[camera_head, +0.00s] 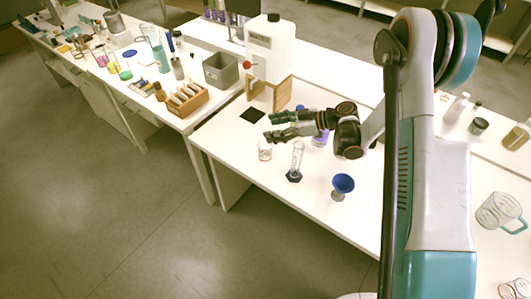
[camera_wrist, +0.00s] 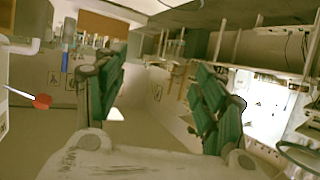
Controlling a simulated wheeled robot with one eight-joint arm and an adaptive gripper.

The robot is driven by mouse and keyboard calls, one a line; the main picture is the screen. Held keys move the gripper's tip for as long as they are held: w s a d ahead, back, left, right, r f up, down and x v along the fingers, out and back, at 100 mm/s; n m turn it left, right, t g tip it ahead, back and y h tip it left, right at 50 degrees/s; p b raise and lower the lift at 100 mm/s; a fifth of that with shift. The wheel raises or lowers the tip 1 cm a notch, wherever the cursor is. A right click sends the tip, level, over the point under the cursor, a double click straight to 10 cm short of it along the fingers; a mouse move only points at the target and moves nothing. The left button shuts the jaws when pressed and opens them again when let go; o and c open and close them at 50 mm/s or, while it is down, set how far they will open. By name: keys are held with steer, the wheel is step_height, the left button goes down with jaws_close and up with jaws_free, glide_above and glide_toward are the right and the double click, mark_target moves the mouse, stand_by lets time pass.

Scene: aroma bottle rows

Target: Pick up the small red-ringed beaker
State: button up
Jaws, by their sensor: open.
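A small clear beaker with reddish markings (camera_head: 264,150) stands on the white table, near its left edge, in the head view. My gripper (camera_head: 270,128) is above and just behind it, pointing left, apart from the beaker. In the wrist view my gripper (camera_wrist: 155,105) shows its two green-padded fingers spread wide with nothing between them. The beaker cannot be made out in the wrist view.
A clear cylinder with a dark base (camera_head: 296,163) and a blue funnel-topped cup (camera_head: 342,185) stand right of the beaker. A wooden frame (camera_head: 268,92), a black square (camera_head: 253,115) and a large white canister (camera_head: 270,45) stand behind. The front left table strip is clear.

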mark_target(265, 151)
step_height(265, 151, down, 8)
steer(key=b, duration=0.8)
steer(key=shift+f, duration=0.25)
steer(key=shift+b+x, duration=1.85)
steer(key=shift+x, duration=1.9)
steer(key=shift+s+r, duration=0.1)
steer(key=shift+s, duration=0.05)
steer(key=c, duration=1.2)
